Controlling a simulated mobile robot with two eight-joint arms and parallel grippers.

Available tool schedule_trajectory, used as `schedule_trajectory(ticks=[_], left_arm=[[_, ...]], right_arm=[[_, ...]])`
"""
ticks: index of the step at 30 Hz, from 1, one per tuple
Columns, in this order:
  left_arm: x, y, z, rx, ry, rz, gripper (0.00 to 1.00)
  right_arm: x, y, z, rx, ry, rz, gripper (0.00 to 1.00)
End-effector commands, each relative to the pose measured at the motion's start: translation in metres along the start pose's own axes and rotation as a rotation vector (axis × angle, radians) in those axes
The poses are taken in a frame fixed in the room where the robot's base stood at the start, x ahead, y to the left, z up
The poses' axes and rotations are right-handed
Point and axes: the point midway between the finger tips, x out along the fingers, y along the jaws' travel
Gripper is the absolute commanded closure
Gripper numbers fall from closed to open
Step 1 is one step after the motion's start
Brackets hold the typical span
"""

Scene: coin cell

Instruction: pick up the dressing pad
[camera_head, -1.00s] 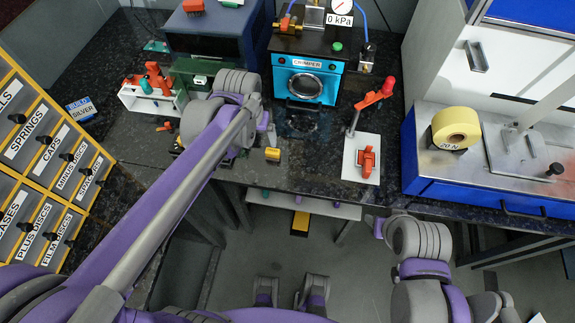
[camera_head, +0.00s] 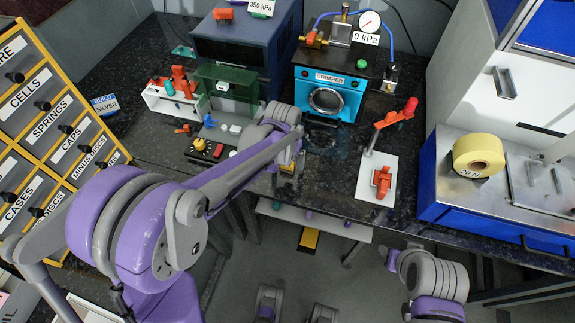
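I cannot pick out a dressing pad with certainty. The fingers are mostly hidden behind the wrist. My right arm's end (camera_head: 394,262) is low at the right, in front of and below the bench edge, away from the objects. Its fingers are too unclear to read.
The crimper (camera_head: 328,97) stands at the back. A red-handled lever press (camera_head: 380,165) stands on a white base. A yellow roll (camera_head: 478,156) sits on the blue cabinet (camera_head: 432,190). Labelled drawers (camera_head: 60,115) are at left. A button box (camera_head: 208,150) is left of my gripper.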

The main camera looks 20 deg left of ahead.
Motion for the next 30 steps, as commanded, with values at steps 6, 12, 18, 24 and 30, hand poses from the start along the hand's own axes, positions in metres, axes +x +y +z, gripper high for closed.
schedule_trajectory(ticks=[6, 12, 18, 24, 30], left_arm=[[0.0148, -0.0001, 0.0002, 0.000, 0.000, 0.000, 0.09], [0.0144, -0.0001, 0.0002, 0.000, 0.000, 0.000, 0.16], [0.0142, -0.0001, 0.0002, 0.000, 0.000, 0.000, 0.52], [0.0142, 0.0000, 0.0002, 0.000, 0.000, 0.000, 0.88], [0.0141, 0.0000, 0.0002, 0.000, 0.000, 0.000, 0.99]], right_arm=[[0.0011, 0.0000, 0.0009, 0.000, -0.001, 0.000, 0.51], [0.0010, 0.0000, 0.0008, 0.000, -0.001, 0.000, 0.51], [0.0010, 0.0000, 0.0008, 0.000, -0.001, 0.000, 0.51], [0.0010, 0.0000, 0.0008, 0.000, -0.001, 0.000, 0.51], [0.0010, 0.0000, 0.0008, 0.000, -0.001, 0.000, 0.51]])
